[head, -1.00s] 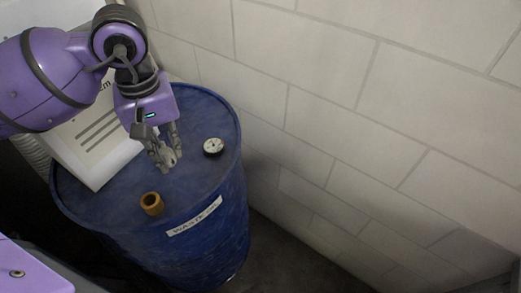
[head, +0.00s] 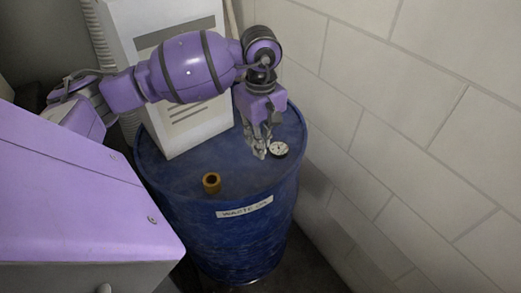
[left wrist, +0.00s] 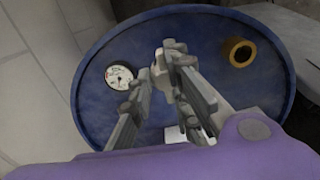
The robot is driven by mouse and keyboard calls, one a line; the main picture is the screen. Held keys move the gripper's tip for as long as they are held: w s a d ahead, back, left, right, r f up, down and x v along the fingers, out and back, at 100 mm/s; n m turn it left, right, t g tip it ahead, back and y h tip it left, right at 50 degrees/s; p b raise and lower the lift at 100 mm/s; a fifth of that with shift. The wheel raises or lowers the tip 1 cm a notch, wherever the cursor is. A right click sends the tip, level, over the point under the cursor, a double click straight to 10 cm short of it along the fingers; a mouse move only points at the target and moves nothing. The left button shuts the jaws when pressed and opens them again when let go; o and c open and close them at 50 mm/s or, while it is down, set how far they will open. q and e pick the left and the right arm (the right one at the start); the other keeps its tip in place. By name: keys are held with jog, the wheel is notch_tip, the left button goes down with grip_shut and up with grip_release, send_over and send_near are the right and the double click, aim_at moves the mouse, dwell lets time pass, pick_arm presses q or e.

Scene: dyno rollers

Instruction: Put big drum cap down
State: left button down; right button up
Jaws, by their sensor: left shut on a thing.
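My left gripper (head: 260,149) is just above the top of the blue waste oil drum (head: 245,180), pointing down, close beside the round gauge (head: 279,150). In the left wrist view its fingers (left wrist: 165,72) are shut on a small grey thing, likely the big drum cap, mostly hidden between the fingertips. I cannot tell whether it touches the drum top. An orange-brown ring around an open hole (head: 211,182) stands on the drum's near side, apart from the gripper; it also shows in the left wrist view (left wrist: 241,53). My right gripper is not in view.
A tall white box (head: 185,120) with printed lines stands at the drum's back left, behind my left arm. A pale block wall (head: 400,120) rises close to the drum's right.

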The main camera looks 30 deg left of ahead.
pick_arm(q)
jog(key=w+f, duration=0.1)
jog(key=w+a+f, duration=0.1)
jog(key=f, duration=0.1)
jog(key=w+a+f, duration=0.1)
jog(key=f, duration=0.4)
jog(key=shift+w+f, duration=0.15)
jog(key=shift+w, duration=0.1)
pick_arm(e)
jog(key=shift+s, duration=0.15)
pick_arm(q)
jog(key=shift+s+f, duration=0.1)
jog(key=shift+f, duration=0.2)
jog(key=c, duration=1.6)
grip_release()
jog(key=shift+r, duration=0.1)
jog(key=shift+c, duration=0.2)
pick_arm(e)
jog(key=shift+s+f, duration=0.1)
